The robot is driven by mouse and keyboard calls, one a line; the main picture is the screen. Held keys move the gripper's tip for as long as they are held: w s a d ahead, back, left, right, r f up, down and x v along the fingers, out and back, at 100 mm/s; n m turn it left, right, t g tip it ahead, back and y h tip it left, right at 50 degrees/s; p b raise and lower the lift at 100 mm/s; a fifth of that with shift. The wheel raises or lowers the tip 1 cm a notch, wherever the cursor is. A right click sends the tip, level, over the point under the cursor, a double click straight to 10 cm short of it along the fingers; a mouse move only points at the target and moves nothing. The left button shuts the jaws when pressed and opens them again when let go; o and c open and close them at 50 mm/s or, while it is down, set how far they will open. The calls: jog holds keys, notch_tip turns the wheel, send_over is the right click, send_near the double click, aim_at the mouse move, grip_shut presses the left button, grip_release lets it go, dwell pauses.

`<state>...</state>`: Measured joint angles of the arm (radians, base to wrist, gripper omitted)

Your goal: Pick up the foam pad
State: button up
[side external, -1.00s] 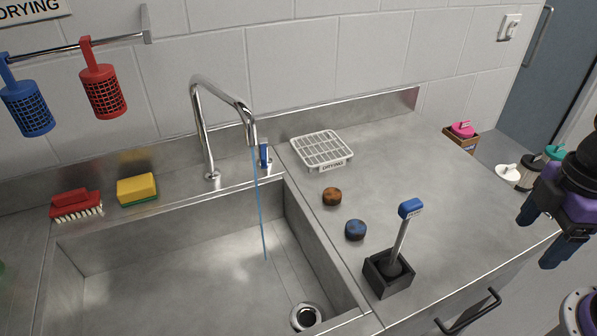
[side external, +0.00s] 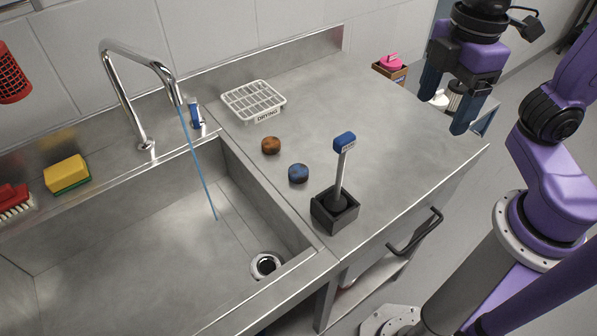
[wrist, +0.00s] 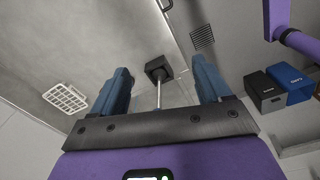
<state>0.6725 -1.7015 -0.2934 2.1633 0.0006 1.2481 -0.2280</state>
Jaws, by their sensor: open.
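No item is clearly marked as the foam pad. A small round brown pad (side external: 271,145) and a round blue pad (side external: 298,173) lie on the steel counter (side external: 370,120). A yellow and green sponge (side external: 67,174) stands on the ledge behind the sink. My gripper (side external: 448,102) is open and empty, fingers downward, near the counter's right end, well right of both pads. The wrist view shows its two blue fingers (wrist: 161,68) apart with nothing held between them; I cannot make out the round pads there.
A black holder (side external: 335,212) with an upright blue-topped brush stands near the blue pad. A white drying rack (side external: 253,100) lies behind the pads. The sink (side external: 130,260), with running tap (side external: 140,60), is at left. The counter's right half is clear.

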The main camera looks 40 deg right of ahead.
jog(key=w+a+n, duration=0.3)
jog(key=w+a, duration=0.4)
jog(key=w, duration=0.3)
jog(key=n, duration=0.4)
send_over(299, 169)
notch_tip(299, 169, down, 6)
notch_tip(299, 169, down, 18)
jog(key=shift+r, duration=0.1)
jog(key=c, duration=1.1)
